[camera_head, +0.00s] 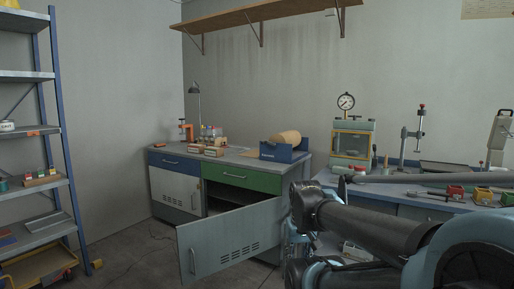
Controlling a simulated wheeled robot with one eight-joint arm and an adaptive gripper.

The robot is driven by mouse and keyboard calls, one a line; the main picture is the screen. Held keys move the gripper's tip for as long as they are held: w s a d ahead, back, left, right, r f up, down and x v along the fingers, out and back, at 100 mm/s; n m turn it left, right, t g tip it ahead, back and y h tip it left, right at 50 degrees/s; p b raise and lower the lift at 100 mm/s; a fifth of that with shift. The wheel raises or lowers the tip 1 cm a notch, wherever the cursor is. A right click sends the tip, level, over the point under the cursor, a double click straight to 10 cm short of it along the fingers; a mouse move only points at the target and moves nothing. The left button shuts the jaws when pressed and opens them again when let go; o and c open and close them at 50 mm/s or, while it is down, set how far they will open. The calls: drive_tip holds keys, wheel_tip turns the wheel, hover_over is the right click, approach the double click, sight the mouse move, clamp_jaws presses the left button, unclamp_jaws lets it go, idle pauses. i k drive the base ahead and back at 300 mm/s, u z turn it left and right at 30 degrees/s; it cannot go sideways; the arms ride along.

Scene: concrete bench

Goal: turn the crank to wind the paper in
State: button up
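A tan roll of paper (287,138) sits in a blue holder (276,153) on the bench at the back middle. I cannot make out a crank handle on the holder at this size. My arm reaches in from the lower right, well in front of and below the roll, and is apart from it. I cannot make out my gripper's fingers.
The roll's bench (238,159) has a grey door (232,240) swung open at the front. Small bottles (210,132), a lamp (195,88) and an orange clamp (187,129) stand on its left. A gauge press (352,140) stands to the right. Shelving (57,120) is at left.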

sight(293, 137)
drive_tip(key=i, duration=1)
